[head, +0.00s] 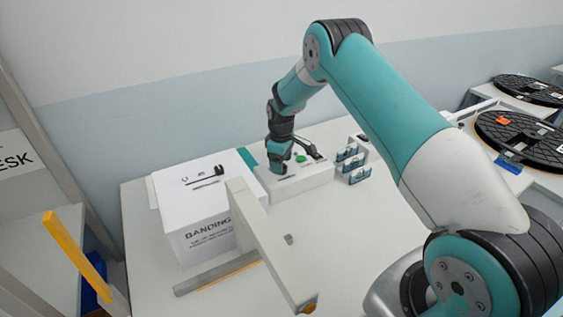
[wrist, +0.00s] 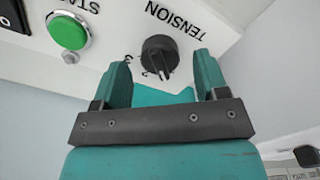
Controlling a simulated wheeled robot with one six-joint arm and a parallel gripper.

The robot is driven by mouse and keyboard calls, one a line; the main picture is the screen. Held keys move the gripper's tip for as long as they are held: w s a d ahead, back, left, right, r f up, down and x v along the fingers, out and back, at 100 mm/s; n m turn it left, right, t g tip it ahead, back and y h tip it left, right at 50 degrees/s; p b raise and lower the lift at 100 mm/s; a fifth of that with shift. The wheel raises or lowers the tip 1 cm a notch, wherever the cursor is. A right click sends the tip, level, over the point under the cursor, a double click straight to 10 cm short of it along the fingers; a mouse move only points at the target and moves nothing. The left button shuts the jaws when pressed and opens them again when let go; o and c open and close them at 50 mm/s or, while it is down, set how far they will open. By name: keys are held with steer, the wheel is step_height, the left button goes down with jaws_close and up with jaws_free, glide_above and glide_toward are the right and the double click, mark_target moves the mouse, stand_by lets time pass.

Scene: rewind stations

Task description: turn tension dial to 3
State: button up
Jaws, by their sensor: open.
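The tension dial (wrist: 160,55) is a small black round knob on a white panel in the wrist view, under the printed word TENSION. The numbers 2 and 3 show beside it. Its exact setting is too small to tell. My gripper (wrist: 165,75) is open, its two teal fingers on either side of the dial's lower part in the picture. I cannot tell whether either finger touches it. In the head view my gripper (head: 280,168) is at the white control box (head: 305,184), and the arm hides the dial.
A green button (wrist: 68,32) sits left of the dial; it also shows in the head view (head: 300,158). A white box labelled BANDING (head: 195,215) stands left of the control box. Small blue holders (head: 352,163) stand to its right. Black reels (head: 520,138) lie far right.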

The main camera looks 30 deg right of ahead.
steer(key=shift+f, duration=0.9)
steer(key=shift+c, duration=0.5)
steer(key=c, duration=0.8)
